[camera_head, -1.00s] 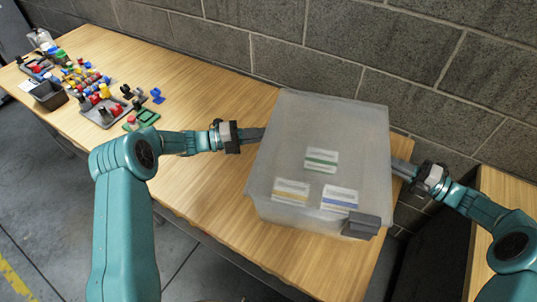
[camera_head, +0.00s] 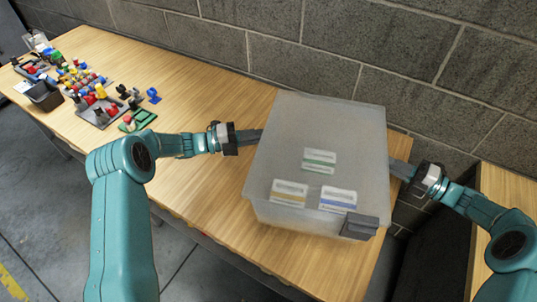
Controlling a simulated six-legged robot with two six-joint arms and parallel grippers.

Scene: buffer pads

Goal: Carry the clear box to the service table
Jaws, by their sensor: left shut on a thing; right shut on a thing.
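The clear box (camera_head: 345,140) is a translucent, frosted box with a lid, in the middle right of the head view. Labels with green, yellow and blue stripes show on it, and a grey latch (camera_head: 359,228) sits at its near right corner. My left gripper (camera_head: 254,136) is shut on the box's left side. My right gripper (camera_head: 398,168) is shut on its right side. The fingertips are partly hidden by the box. The box is over the right end of a wooden table (camera_head: 205,200); I cannot tell whether it touches the top.
Several small coloured parts (camera_head: 88,82), a black bin (camera_head: 45,96) and a green board (camera_head: 138,120) lie at the table's far left. A block wall (camera_head: 420,60) runs behind. Another wooden surface (camera_head: 505,150) stands at the right, past a dark gap.

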